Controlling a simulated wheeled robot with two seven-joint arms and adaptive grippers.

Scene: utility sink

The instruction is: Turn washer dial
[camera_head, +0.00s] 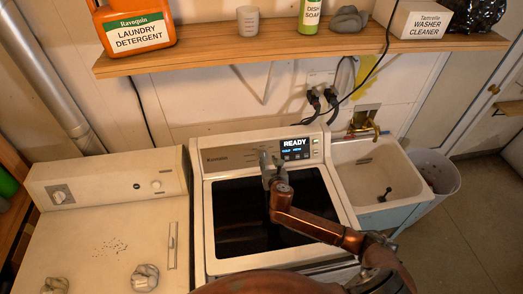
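The washer (202,215) stands in the middle, with a dark glass lid and a silver control panel (232,157) at its back. Its lit display (295,148) reads READY. My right gripper (270,160) is at the control panel, just left of the display, with its arm reaching over the lid from the lower right. No washer dial shows clearly; the gripper covers that part of the panel. I cannot tell whether the fingers touch or hold anything, or how far apart they are. My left gripper is not in view.
A dryer (110,215) with its own knob (60,194) stands left. A utility sink (375,172) with a brass faucet is right, beside a white bin (435,175). A wooden shelf (290,47) above the washer holds detergent (135,28) and other items. Cords hang behind.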

